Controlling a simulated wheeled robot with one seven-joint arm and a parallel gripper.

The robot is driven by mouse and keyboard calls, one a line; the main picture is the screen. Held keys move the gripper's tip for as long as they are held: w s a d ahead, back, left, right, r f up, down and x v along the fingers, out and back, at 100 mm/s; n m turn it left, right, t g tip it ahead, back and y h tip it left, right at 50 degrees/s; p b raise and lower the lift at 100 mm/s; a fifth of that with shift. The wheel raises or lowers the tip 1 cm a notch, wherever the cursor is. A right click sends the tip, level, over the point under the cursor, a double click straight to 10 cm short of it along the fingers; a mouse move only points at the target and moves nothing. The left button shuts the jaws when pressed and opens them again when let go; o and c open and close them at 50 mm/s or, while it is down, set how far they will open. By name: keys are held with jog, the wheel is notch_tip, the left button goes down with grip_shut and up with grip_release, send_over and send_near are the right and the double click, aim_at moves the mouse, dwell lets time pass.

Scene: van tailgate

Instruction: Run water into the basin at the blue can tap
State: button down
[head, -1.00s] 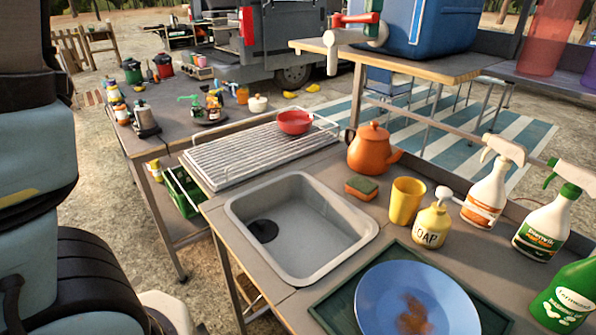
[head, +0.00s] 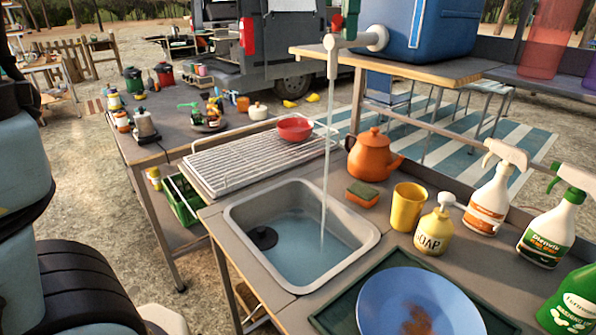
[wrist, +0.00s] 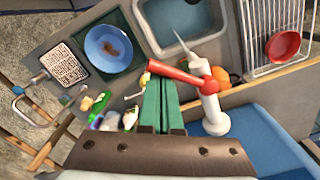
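The blue can (head: 427,30) stands on the wooden shelf, with a white tap (head: 357,42) at its left side. The tap's red lever (head: 337,22) is turned, and a stream of water (head: 325,170) falls from the spout into the grey basin (head: 236,215). Water covers the basin floor, and a dark round plug (head: 264,237) shows at its left. In the wrist view my gripper (wrist: 164,79) has its green fingers together, with the red lever (wrist: 182,77) just past their tips. I cannot tell whether they touch.
An orange teapot (head: 373,155), sponge (head: 363,194), yellow cup (head: 407,207) and soap bottle (head: 434,230) stand right of the basin. A blue plate (head: 385,300) lies in front on a green tray. A ribbed drainer (head: 245,158) with a red bowl (head: 295,129) lies behind.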

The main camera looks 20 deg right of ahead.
jog(key=r+p, duration=0.4)
jog(key=shift+a+r+p, duration=0.25)
jog(key=shift+r+p, duration=0.05)
dwell(0.4)
jog(key=w+a, duration=0.1)
jog(key=a, duration=0.1)
jog(key=w+a, duration=0.2)
jog(key=shift+w+a, duration=0.2)
jog(key=shift+w, duration=0.1)
jog(key=shift+f+b, duration=1.55)
jog(key=shift+f, duration=0.75)
